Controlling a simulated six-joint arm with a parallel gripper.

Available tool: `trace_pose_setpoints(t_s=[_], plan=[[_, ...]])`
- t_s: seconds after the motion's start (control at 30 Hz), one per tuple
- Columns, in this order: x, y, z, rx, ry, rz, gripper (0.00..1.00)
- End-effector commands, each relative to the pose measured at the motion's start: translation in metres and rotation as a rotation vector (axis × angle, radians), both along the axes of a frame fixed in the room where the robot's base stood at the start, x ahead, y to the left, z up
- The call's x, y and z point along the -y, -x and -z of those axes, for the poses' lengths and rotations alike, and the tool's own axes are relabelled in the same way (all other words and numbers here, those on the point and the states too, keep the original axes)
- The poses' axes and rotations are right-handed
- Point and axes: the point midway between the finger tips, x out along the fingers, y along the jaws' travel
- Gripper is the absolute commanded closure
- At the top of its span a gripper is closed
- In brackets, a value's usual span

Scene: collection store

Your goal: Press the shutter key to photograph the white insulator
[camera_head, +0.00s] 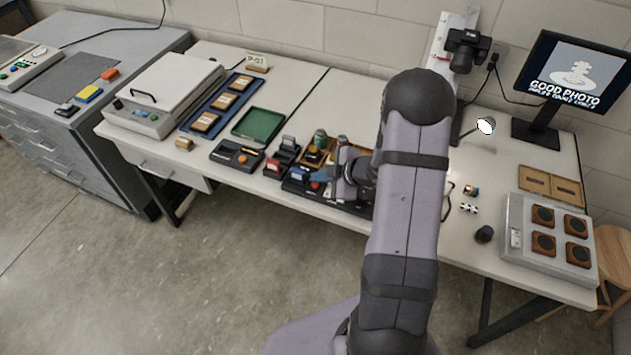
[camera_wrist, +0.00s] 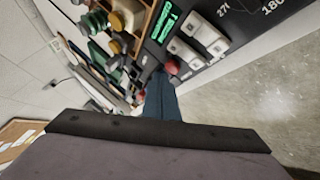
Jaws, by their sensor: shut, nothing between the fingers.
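My gripper (camera_head: 320,176) is low over the front of the table, its blue fingers shut and empty. In the wrist view the closed fingers (camera_wrist: 161,100) point at a dark panel (camera_wrist: 150,50), their tips close to a red round button (camera_wrist: 172,67). I cannot tell whether they touch it. The panel also has a lit green display (camera_wrist: 166,22) and pale keys (camera_wrist: 206,33); I cannot tell which is the shutter key. The monitor (camera_head: 573,75) shows a white insulator and the words "GOOD PHOTO". A black camera (camera_head: 467,48) is on a stand. The real white insulator is not clearly visible.
Green and amber pieces stand in a wooden rack (camera_head: 318,150) beside my gripper. A green tray (camera_head: 259,125) and a small device with an orange button (camera_head: 237,156) lie left. A lamp (camera_head: 486,125) and a grey unit with dark round pads (camera_head: 515,215) are right.

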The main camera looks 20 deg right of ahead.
Motion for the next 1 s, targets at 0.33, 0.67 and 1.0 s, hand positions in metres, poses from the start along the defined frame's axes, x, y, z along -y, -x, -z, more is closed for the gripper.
trace_pose_setpoints(t_s=[0.33, 0.67, 1.0], plan=[[0.000, 0.000, -0.002, 0.000, 0.000, 0.000, 1.00], [0.000, 0.000, -0.018, 0.001, 0.000, 0.001, 1.00], [0.000, 0.000, -0.048, 0.000, 0.000, 0.000, 1.00]])
